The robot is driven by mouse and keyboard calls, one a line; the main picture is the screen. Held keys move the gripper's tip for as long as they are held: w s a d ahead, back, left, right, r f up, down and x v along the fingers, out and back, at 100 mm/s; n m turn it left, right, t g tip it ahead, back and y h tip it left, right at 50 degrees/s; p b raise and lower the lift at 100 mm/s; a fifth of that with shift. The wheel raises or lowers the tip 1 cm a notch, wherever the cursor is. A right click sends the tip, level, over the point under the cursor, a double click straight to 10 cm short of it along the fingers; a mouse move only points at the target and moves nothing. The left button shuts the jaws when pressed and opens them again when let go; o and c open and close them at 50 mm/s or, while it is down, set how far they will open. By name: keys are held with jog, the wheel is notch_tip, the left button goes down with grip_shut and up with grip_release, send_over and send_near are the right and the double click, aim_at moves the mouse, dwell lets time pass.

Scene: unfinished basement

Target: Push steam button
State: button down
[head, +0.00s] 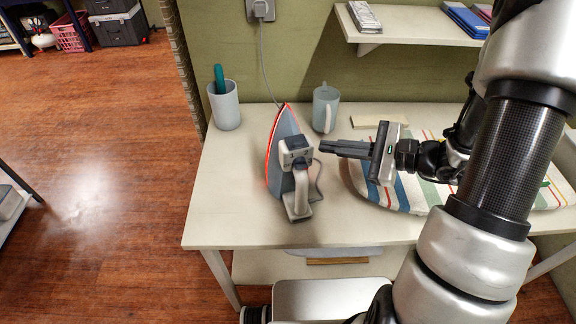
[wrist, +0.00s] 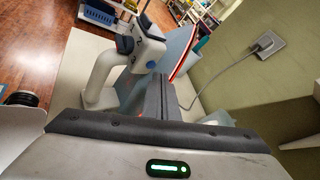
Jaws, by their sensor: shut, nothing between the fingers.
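The iron (head: 297,205) stands upright on its heel on the white table, with a grey-blue soleplate edged in red and a white handle. In the wrist view the iron (wrist: 97,84) is ahead of the fingers, its handle at the left and its dark front controls near the top. My gripper (head: 322,147) is shut and empty, level, pointing left at the upper part of the iron. The fingertips are close to the iron's right side; I cannot tell whether they touch. In the wrist view my gripper (wrist: 152,85) overlaps the iron.
A striped ironing board (head: 408,190) lies under my arm at the right. A blue-grey jug (head: 325,108) stands behind the fingers, a cup (head: 225,106) at the back left. A cord runs to the wall socket (head: 261,9). The table's (head: 228,205) front left is clear.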

jog(key=shift+a, duration=0.1)
dwell(0.5)
jog(key=shift+s+a, duration=0.1)
jog(key=shift+a, duration=0.25)
jog(key=shift+a, duration=0.2)
dwell(0.4)
jog(key=shift+d, duration=0.1)
jog(key=shift+d+b, duration=0.3)
jog(key=shift+d, duration=0.25)
jog(key=w+d, duration=0.1)
jog(key=d, duration=0.4)
jog(key=shift+w+d, duration=0.35)
jog(key=shift+d, duration=0.05)
dwell(1.5)
